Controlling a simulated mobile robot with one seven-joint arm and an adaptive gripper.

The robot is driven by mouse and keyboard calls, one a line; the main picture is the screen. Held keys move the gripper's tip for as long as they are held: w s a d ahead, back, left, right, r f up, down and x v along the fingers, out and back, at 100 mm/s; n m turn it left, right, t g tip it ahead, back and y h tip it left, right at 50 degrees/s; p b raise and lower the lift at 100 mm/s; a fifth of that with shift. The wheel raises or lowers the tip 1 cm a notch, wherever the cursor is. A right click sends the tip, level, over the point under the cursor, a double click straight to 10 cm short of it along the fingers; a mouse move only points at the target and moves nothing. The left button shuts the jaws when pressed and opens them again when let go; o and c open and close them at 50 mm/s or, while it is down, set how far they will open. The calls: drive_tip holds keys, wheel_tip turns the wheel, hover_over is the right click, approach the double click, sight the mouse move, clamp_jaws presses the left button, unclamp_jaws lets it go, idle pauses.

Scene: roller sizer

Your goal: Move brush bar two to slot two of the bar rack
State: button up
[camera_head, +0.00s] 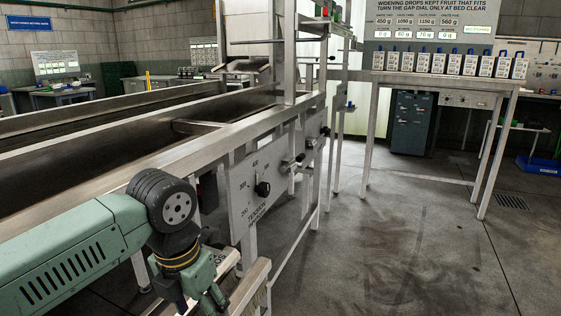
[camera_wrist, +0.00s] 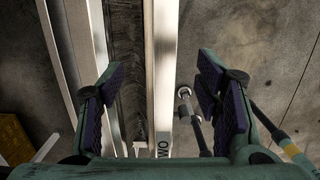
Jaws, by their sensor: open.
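My gripper (camera_wrist: 160,72) is open, with its purple-padded fingers apart on either side of a long pale bar (camera_wrist: 162,50). The end of a label reading "WO" shows on the bar near my palm, so it looks like brush bar two. A dark bristle-like strip lies along its left side. In the head view my gripper (camera_head: 205,298) is low at the bottom edge, beside a pale bar with bristles (camera_head: 250,283). Neither finger clearly touches the bar. I cannot make out the bar rack or its slot two for certain.
The sizer frame (camera_head: 150,168) runs along the left, with a tension panel (camera_head: 258,188) and knobs close to my arm. A yellow crate (camera_wrist: 14,138) and a metal rod (camera_wrist: 192,118) show in the wrist view. Open floor (camera_head: 400,240) lies right, before a table (camera_head: 440,82) of boxes.

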wheel_tip(320, 180, up, 3)
drive_tip(key=shift+f+p, duration=0.1)
drive_tip(key=shift+p, duration=0.6)
drive_tip(key=w+d+r+p, duration=0.2)
drive_tip(key=w+d+r, duration=0.4)
drive_tip(key=w, duration=0.4)
drive_tip(key=w+d+r+p, duration=0.2)
drive_tip(key=w+d+r, duration=0.5)
drive_tip(key=w, duration=0.3)
drive_tip(key=shift+w+r, duration=0.2)
drive_tip(key=shift+r, duration=0.6)
